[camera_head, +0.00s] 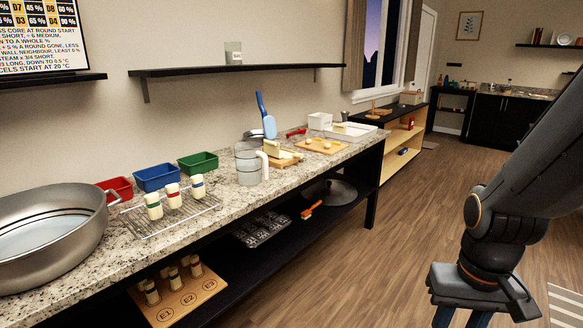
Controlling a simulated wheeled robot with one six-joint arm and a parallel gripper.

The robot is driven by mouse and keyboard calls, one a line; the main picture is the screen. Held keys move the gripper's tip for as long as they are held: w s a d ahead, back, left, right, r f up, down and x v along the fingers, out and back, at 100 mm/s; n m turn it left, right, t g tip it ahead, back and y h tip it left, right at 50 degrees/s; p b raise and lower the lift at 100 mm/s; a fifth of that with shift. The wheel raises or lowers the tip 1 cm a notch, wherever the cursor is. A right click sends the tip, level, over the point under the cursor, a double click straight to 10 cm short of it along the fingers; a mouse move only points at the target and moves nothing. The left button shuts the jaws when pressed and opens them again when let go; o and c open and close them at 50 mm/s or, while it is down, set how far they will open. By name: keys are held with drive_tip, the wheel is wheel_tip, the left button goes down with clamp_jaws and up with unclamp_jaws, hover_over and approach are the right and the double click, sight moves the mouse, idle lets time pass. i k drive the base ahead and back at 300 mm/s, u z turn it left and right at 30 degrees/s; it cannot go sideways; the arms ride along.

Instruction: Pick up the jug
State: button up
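The jug (245,165) is a clear grey vessel with a pale handle on its right side. It stands upright on the speckled stone counter (222,185), near the front edge and right of the wire rack. My gripper (461,318) is at the bottom right, over the floor and well apart from the jug. Parts of two blue fingers show with a gap between them. Their tips are cut off by the bottom edge, so I cannot tell how it stands or whether it holds anything.
A large metal pot (88,262) is at left. Jars stand on the wire rack (200,209). Behind are red, blue (157,178) and green bins. A board with a block (284,160) and a blue-handled utensil (265,115) crowd the jug's right. The wooden floor (345,265) is open in front.

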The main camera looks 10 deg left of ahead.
sight(249, 155)
drive_tip(key=z, duration=0.4)
drive_tip(key=i, duration=2.15)
drive_tip(key=u, duration=1.3)
drive_tip(key=i, duration=0.8)
drive_tip(key=u, duration=0.7)
